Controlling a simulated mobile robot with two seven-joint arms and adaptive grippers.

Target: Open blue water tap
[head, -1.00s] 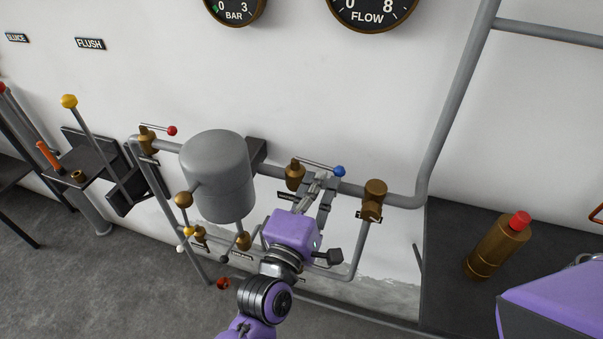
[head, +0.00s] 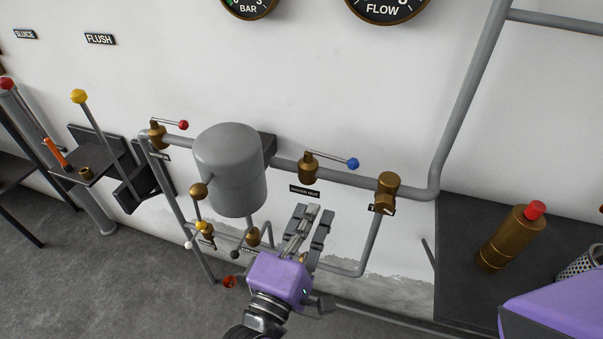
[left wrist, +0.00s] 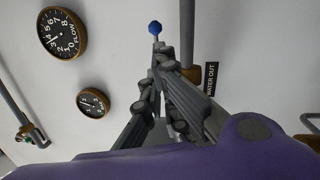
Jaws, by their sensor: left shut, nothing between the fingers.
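The blue water tap is a brass valve (head: 308,170) on the grey wall pipe. Its thin lever points right and ends in a blue knob (head: 352,163). In the left wrist view the blue knob (left wrist: 154,28) shows just beyond the fingers. My left gripper (head: 316,210) is below the tap, pointing up toward the wall, apart from the lever. It is shut and empty; it also shows in the left wrist view (left wrist: 172,48). My right gripper is not in view.
A grey tank (head: 230,170) stands left of the tap. A red-knobbed valve (head: 157,135) is further left, and a brass fitting (head: 387,190) is to the right. A dark bench (head: 460,260) holds a brass bottle (head: 508,240). Gauges hang above.

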